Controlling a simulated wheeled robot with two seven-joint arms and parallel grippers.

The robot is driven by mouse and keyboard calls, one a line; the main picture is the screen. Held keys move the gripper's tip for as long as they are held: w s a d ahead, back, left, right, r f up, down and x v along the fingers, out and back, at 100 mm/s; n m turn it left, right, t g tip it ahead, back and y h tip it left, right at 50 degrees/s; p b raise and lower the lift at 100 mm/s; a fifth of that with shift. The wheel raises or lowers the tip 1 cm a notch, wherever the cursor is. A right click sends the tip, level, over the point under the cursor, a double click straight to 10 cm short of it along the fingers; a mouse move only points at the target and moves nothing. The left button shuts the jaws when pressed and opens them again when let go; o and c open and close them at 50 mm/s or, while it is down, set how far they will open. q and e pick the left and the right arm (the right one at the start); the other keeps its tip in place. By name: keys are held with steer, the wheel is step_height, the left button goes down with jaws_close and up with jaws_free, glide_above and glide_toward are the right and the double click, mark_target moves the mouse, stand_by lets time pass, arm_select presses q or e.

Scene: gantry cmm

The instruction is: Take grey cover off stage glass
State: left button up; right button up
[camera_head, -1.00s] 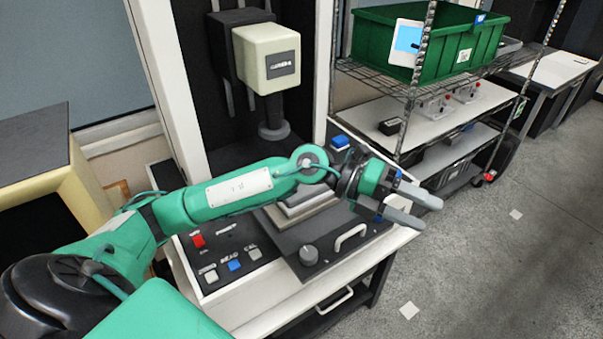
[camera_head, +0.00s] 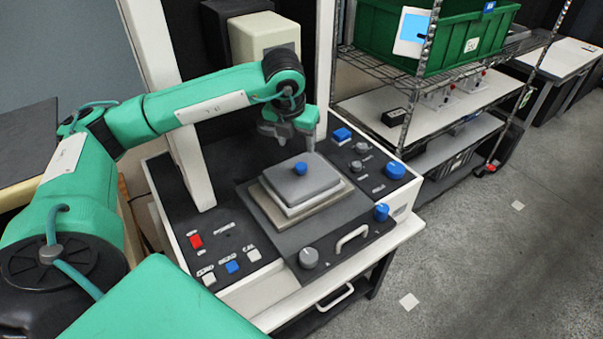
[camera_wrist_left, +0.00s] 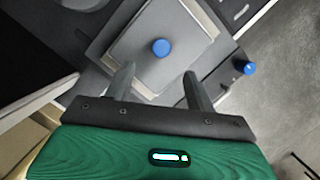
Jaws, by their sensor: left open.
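The grey cover (camera_head: 312,182) is a flat square lid with a round blue knob (camera_head: 300,168) on top. It lies on a lighter stepped stage (camera_head: 270,208) on the machine's dark bed. In the left wrist view the cover (camera_wrist_left: 185,33) lies beyond the fingers, with its blue knob (camera_wrist_left: 161,47) roughly between their directions. My left gripper (camera_head: 290,138) is open and empty, pointing down, above and behind the cover, apart from the knob. Its two fingers also show in the left wrist view (camera_wrist_left: 158,85). The stage glass is hidden under the cover. My right gripper is not in view.
The machine's column and cream head (camera_head: 262,35) stand behind. Button panels flank the bed. A wire shelf with a green crate (camera_head: 480,40) stands at right.

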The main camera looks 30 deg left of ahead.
arm_select(q)
glide_above(301, 166)
steer(key=s, duration=0.2)
steer(key=x, duration=0.2)
steer(key=p+x, duration=0.1)
steer(key=x, duration=0.1)
steer(key=shift+s+d+f, duration=0.15)
steer(key=shift+s+f, duration=0.1)
steer(key=shift+s, duration=0.05)
steer(key=p+x, duration=0.3)
steer(key=x, duration=0.1)
steer(key=shift+f, duration=0.1)
steer(key=shift+w+f, duration=0.1)
steer(key=shift+f, duration=0.4)
steer(key=c, duration=1.1)
jaws_close()
